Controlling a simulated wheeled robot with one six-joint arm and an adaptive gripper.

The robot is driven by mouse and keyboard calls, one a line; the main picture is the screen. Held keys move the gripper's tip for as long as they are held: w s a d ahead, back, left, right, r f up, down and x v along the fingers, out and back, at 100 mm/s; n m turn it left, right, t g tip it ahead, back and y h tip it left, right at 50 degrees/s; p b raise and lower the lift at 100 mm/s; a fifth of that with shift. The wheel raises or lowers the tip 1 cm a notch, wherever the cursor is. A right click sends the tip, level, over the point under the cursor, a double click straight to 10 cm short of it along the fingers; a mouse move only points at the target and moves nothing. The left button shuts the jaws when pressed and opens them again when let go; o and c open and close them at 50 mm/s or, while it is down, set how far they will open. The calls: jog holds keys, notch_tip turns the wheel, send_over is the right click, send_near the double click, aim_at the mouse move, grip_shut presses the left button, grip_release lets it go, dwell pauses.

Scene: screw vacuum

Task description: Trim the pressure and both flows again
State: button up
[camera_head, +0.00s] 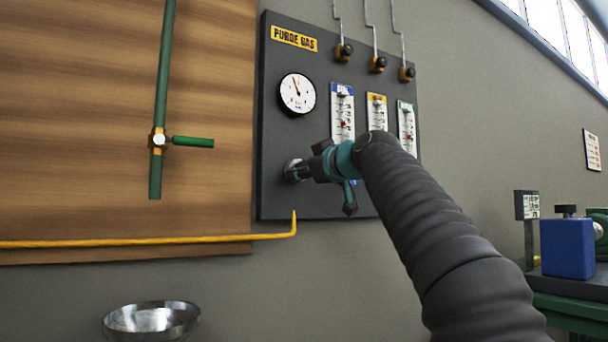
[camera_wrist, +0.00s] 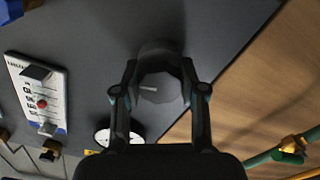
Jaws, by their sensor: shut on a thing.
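The dark purge gas panel (camera_head: 285,140) hangs on the wall. Its white round gauge (camera_head: 297,93) has the needle a little left of straight up; part of it shows in the wrist view (camera_wrist: 120,138). Below the gauge, my gripper (camera_head: 304,171) is shut on the dark regulator knob (camera_wrist: 160,84), one finger on each side. A pale mark shows on the knob face. To the right are a blue-topped flowmeter (camera_head: 342,108), a yellow-topped one (camera_head: 377,108) and a green-topped one (camera_head: 407,120). Red floats show in the blue and green ones. My arm hides the lower parts.
Three thin lines with dark-knobbed brass fittings (camera_head: 378,64) run above the flowmeters. A green pipe with a valve lever (camera_head: 192,142) is on the wooden board at left. A yellow pipe (camera_head: 150,241) runs below. A metal bowl (camera_head: 150,319) and a blue box (camera_head: 567,248) stand lower.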

jog(key=shift+n, duration=0.7)
jog(key=o, duration=1.2)
jog(key=shift+c, duration=0.2)
jog(key=shift+s, duration=0.1)
jog(key=v, duration=1.2)
